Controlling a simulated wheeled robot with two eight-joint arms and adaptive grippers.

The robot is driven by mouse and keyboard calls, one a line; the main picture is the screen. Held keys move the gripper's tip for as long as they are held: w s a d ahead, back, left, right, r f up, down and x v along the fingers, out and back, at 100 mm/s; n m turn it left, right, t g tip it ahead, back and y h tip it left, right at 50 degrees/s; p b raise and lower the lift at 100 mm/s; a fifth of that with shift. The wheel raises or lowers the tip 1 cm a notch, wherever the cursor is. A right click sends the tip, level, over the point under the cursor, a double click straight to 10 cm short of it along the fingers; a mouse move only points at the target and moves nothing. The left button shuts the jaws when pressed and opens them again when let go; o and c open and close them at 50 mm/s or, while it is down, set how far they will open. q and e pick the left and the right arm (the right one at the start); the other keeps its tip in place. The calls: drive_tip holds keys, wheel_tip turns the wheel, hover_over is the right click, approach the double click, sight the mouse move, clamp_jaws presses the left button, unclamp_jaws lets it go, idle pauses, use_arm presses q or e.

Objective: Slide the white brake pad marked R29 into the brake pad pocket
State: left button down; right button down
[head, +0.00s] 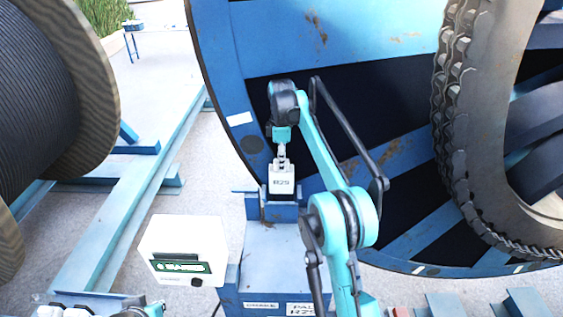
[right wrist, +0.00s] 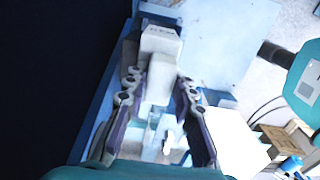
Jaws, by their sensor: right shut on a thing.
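The white brake pad (head: 281,184) marked R29 stands roughly upright in the middle of the head view. My right gripper (head: 282,158) is shut on its top end from above. In the right wrist view the pad (right wrist: 161,42) shows between the two fingers of my right gripper (right wrist: 159,82). The brake pad pocket (head: 281,212) is the blue holder directly below the pad, on top of a blue stand. The pad's lower edge meets the pocket's top in the picture; I cannot tell how far inside it is.
A large blue reel flange (head: 225,60) rises close behind the pad. A white box (head: 183,248) with a green label is left of the blue stand (head: 270,262). A cable drum (head: 55,90) and blue rails (head: 130,210) fill the left. Pale floor lies between.

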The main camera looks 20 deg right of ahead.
sight(282, 186)
drive_tip(key=shift+f, duration=0.1)
drive_tip(key=shift+f+b, duration=0.9)
drive_tip(key=shift+f, duration=0.5)
idle(0.7)
drive_tip(key=shift+f+b, duration=2.15)
drive_tip(key=shift+f, duration=2.1)
